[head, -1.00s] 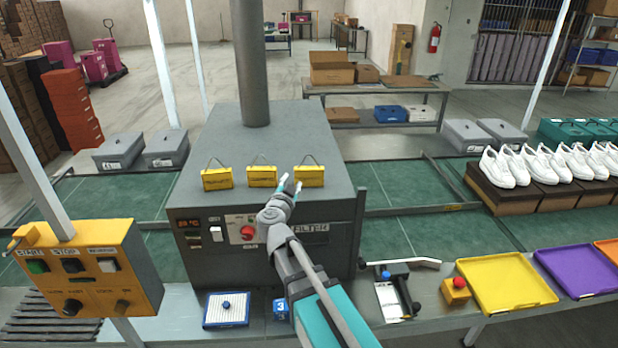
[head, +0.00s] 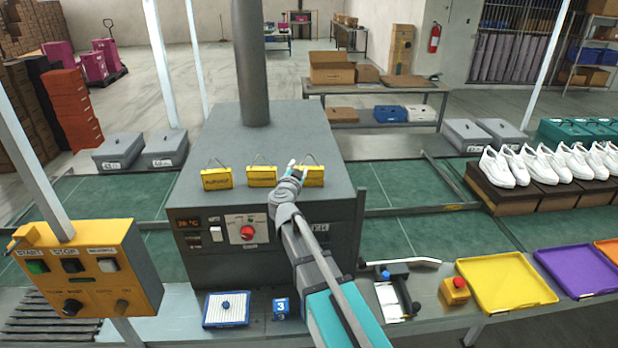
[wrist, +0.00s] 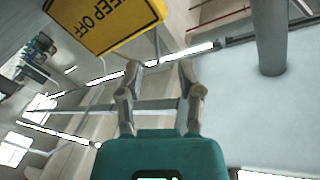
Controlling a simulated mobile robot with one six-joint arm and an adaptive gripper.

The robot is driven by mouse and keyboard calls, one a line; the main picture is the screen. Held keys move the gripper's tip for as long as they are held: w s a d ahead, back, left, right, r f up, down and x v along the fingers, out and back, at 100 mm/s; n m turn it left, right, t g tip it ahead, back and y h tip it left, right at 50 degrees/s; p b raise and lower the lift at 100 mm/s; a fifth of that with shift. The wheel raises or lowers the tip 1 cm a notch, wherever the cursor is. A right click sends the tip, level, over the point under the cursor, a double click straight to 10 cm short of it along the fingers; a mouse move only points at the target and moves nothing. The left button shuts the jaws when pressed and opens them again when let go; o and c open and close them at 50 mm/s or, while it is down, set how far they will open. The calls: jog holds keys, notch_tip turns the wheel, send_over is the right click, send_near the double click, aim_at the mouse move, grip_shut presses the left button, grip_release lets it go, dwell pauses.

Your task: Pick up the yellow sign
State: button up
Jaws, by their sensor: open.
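Three yellow signs with wire loops stand in a row along the front edge of the grey machine's top: a left one (head: 216,178), a middle one (head: 262,176) and a right one (head: 312,177). Their lettering is too small to read in the head view. My gripper (head: 297,165) is just in front of the right sign and overlaps its left part. In the wrist view my gripper (wrist: 160,68) is open with nothing between its fingers. A yellow sign reading "KEEP OFF" (wrist: 108,25) is beyond the fingertips, up and to the left, apart from them.
The grey machine (head: 225,130) has a thick pipe (head: 252,60) rising behind the signs. A yellow control box (head: 90,265) is at left. White shoes (head: 540,163) stand on boxes at right. Yellow (head: 500,282) and purple (head: 578,270) trays lie on the front bench.

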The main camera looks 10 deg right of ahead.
aim_at(309, 170)
jog(key=shift+d+x, duration=0.2)
jog(key=shift+x, duration=2.4)
jog(key=shift+s+f, duration=0.1)
grip_shut()
